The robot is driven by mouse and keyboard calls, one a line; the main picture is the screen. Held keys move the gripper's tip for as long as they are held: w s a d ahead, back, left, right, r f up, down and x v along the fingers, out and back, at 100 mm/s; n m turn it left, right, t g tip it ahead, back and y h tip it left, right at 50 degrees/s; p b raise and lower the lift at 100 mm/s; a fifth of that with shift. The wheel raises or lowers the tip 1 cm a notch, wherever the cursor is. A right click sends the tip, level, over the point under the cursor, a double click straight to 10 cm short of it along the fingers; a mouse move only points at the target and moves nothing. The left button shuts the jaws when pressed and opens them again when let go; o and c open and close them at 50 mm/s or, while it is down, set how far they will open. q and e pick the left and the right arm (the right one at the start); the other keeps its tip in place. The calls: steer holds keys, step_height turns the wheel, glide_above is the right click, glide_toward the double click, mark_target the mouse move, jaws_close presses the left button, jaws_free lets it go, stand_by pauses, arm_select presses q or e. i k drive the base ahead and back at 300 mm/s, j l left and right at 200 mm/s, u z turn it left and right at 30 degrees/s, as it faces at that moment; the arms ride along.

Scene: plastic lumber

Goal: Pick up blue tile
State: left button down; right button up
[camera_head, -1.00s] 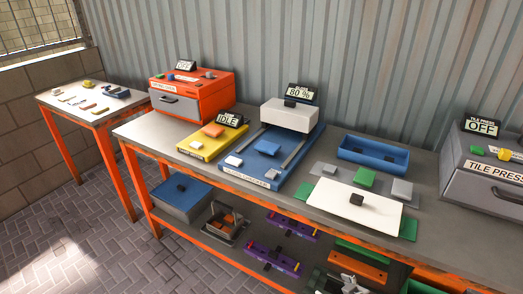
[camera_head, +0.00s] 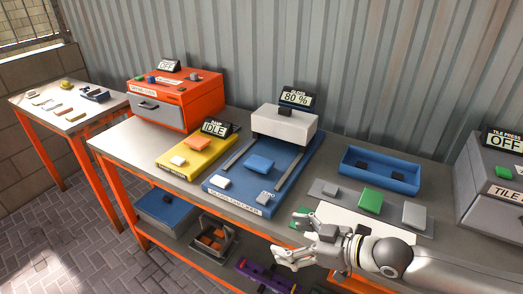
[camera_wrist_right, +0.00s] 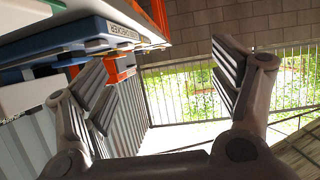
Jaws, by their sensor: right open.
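The blue tile (camera_head: 259,164) lies on the blue base of the gloss checker (camera_head: 222,189), in front of its white block (camera_head: 284,125). My right gripper (camera_head: 287,238) is open and empty. It is in front of the white board at the table's front side, to the lower right of the tile and apart from it. In the right wrist view, the open fingers (camera_wrist_right: 163,88) have nothing between them, and the blue edge of a machine (camera_wrist_right: 60,60) shows at the left. I cannot make out the tile there. My left gripper is not in view.
A yellow scale (camera_head: 186,165) with an orange tile stands left of the checker. A blue tray (camera_head: 380,180), a green tile (camera_head: 370,201) and a grey tile (camera_head: 414,215) lie to the right. An orange oven (camera_head: 176,98) and the grey tile press (camera_head: 490,180) stand farther out.

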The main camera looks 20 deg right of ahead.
mark_target(259, 165)
steer(key=i+l, duration=0.25)
steer(key=i, duration=0.2)
steer(key=i+l, duration=0.3)
steer(key=i, duration=0.15)
